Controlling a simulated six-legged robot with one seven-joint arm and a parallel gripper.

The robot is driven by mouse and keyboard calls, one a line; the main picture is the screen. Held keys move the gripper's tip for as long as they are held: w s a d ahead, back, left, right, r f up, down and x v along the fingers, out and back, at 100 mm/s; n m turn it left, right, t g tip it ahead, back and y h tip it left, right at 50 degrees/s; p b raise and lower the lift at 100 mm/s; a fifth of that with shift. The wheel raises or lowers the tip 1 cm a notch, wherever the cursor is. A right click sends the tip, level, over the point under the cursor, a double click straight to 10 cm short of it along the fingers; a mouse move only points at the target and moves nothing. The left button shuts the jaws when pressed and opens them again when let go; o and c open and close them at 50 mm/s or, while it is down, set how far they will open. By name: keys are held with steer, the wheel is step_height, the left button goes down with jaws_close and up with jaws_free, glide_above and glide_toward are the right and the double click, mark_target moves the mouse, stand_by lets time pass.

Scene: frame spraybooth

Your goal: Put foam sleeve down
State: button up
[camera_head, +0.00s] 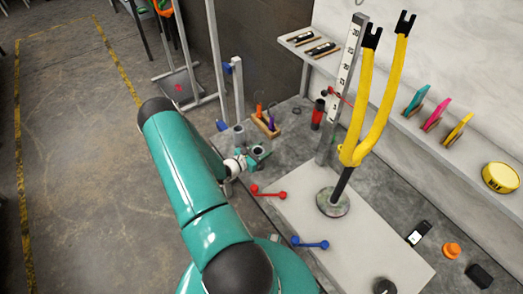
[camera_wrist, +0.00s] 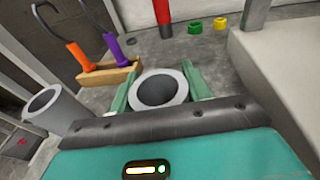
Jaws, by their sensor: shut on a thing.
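The foam sleeve (camera_wrist: 183,86), a grey tube with a dark open bore, sits between the two green fingers of my gripper (camera_wrist: 159,88) in the wrist view. The fingers close on it from both sides, and its bore faces the camera. In the head view my gripper (camera_head: 257,153) is at the near left edge of the grey bench, with the grey ring of the sleeve showing between the fingers. The sleeve's lower end is hidden, so I cannot tell whether it touches the bench.
A wooden block (camera_wrist: 110,77) holds orange and purple-handled tools beside the gripper. Another grey tube (camera_wrist: 57,112) stands at left. A red cylinder (camera_head: 318,113) stands beyond. A pale raised slab (camera_head: 350,235) carries the yellow fork (camera_head: 359,130). Red (camera_head: 268,192) and blue (camera_head: 310,243) levers are nearby.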

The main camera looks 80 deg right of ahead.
steer(key=o, duration=1)
steer(key=shift+o, duration=0.2)
steer(key=shift+w+a+r, duration=0.1)
steer(key=shift+w+a, duration=0.05)
steer(key=v, duration=1.1)
steer(key=shift+w+a, duration=0.15)
steer(key=shift+a, duration=0.15)
